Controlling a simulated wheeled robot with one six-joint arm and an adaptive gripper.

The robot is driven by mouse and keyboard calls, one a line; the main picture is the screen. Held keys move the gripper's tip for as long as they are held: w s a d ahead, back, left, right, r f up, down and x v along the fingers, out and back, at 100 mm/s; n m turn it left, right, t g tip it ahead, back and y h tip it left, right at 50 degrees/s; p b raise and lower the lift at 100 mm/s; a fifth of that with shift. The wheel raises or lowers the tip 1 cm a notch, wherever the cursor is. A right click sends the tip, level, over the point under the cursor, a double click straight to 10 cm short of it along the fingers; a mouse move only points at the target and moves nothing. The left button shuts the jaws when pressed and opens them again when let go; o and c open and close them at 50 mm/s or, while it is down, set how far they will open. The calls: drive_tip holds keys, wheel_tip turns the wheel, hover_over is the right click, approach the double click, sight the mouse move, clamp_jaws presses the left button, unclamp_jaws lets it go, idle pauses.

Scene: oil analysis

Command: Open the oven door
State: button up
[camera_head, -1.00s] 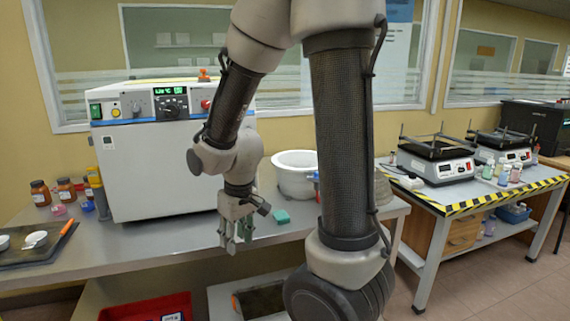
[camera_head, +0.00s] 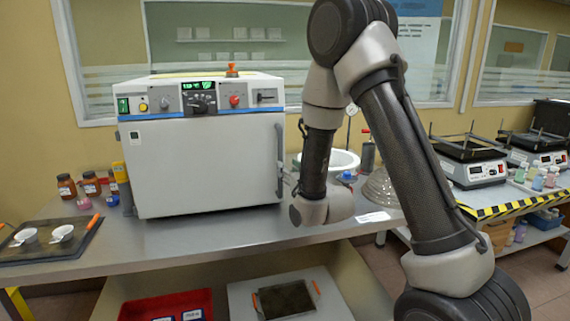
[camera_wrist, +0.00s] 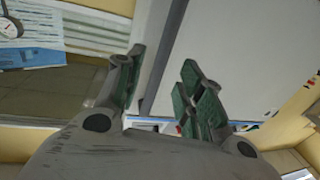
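The oven (camera_head: 205,160) is a white box on the metal bench, with a control panel and a lit green display on top. Its front door (camera_head: 200,165) looks shut. The dark vertical door handle (camera_head: 279,160) runs along the door's right edge. My gripper (camera_wrist: 162,62) is open in the wrist view, its green-padded fingers spread apart. A dark bar, likely the handle (camera_wrist: 168,55), shows between the fingers in the picture; contact cannot be told. In the head view my gripper is mostly hidden by my arm, just right of the handle.
Brown bottles (camera_head: 90,183) stand left of the oven. A dark tray (camera_head: 50,240) with white dishes lies at the bench's left end. A white bowl (camera_head: 345,160) is behind my arm. The bench front before the oven is clear.

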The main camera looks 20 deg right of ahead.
drive_tip(key=w+a, duration=0.1)
drive_tip(key=w, duration=0.5)
drive_tip(key=shift+w+a, duration=0.25)
drive_tip(key=shift+c, duration=0.5)
clamp_jaws()
